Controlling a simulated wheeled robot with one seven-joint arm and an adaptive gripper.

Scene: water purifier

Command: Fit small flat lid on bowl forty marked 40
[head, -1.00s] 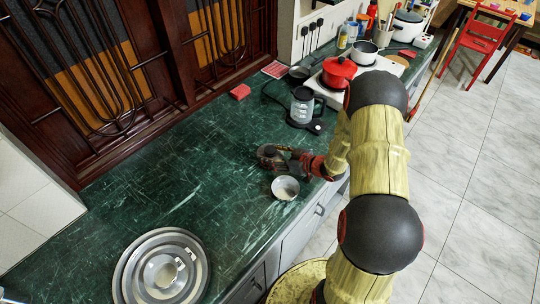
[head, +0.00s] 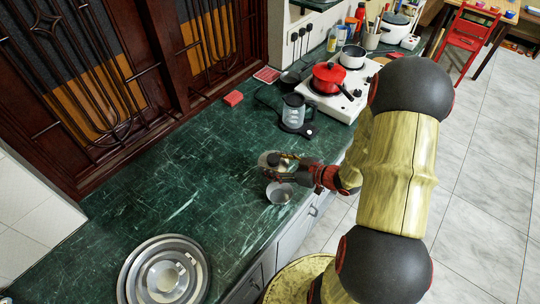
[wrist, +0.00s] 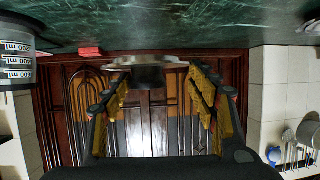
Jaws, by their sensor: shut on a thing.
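My gripper (head: 298,168) is shut on a small round lid (head: 268,159), which is partly covered by the fingers. In the wrist view the lid (wrist: 148,61) shows nearly edge-on between the gripper's fingertips (wrist: 150,80). A small light-coloured bowl (head: 279,193) stands open side up on the green counter, near its front edge. The lid is apart from the bowl and appears just behind it in the head view; its height above the counter is hard to tell. No number is readable on the bowl.
Stacked round metal pieces (head: 140,273) lie at the counter's lower left. A red pot (head: 331,78) sits on the white stove (head: 338,105). The counter left of the bowl is clear.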

